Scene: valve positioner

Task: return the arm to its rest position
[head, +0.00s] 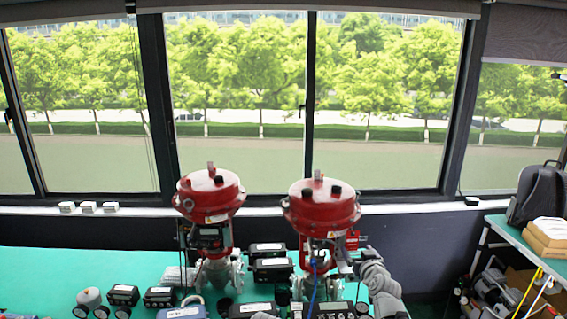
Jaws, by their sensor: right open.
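My right arm rises at the lower right of the head view. My right gripper (345,264) is at its upper end, open, beside the lower part of the right red-topped valve (321,208). Parts of it blend with the fittings there, and I cannot tell whether it touches them. A second red-topped valve (210,196) stands upright to the left. My left gripper is not in view.
The green table (40,265) carries several black positioner boxes (268,250) and round gauges (80,312). Windows with a sill are behind it. At the right, a side table (515,232) holds a backpack (540,192) and cardboard boxes (545,235).

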